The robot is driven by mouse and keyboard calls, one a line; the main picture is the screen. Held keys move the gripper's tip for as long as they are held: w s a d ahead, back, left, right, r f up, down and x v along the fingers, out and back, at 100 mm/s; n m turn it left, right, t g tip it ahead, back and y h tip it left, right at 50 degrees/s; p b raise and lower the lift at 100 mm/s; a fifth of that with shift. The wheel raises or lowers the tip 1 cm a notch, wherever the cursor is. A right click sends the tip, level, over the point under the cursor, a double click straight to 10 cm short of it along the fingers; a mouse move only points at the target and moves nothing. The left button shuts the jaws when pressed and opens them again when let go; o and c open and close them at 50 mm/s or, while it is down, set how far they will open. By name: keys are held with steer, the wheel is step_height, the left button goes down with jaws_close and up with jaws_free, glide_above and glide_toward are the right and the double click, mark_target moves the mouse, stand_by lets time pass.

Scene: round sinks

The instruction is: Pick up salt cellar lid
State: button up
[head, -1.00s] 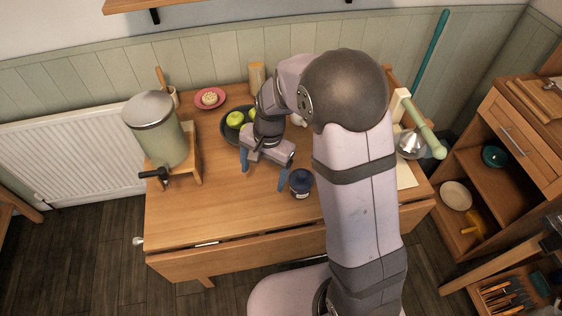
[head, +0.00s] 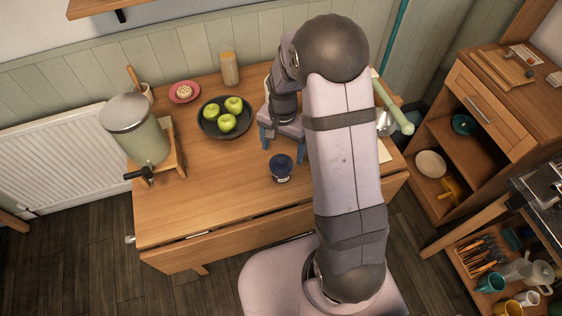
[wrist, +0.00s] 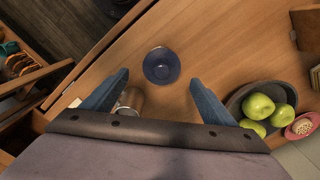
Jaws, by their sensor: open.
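A dark blue salt cellar (head: 281,174) with a pale label stands upright on the wooden table. Its lid (head: 281,160) appears to be the round dark blue top. In the wrist view the lid (wrist: 161,66) shows as a blue disc just ahead of the fingertips, roughly centred between them. My gripper (head: 284,140) is open and empty, above the table and behind the cellar in the head view. In the wrist view its two blue fingers (wrist: 160,80) are spread wide and are apart from the lid.
A dark bowl (head: 205,127) of green apples (head: 227,123) stands left of my gripper. A metallic cylinder (wrist: 131,101) is partly hidden near one finger in the wrist view. A dispenser (head: 138,130) stands at the table's left. Table space left of the cellar is clear.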

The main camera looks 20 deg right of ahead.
mark_target(281, 159)
steer(key=shift+s+a+f+p, duration=0.1)
steer(key=shift+f+p, duration=0.35)
steer(key=shift+f, duration=0.15)
steer(key=shift+a+f+p, duration=0.15)
steer(key=shift+f+p, duration=0.45)
steer(key=shift+f, duration=1.35)
steer(key=c, duration=1.1)
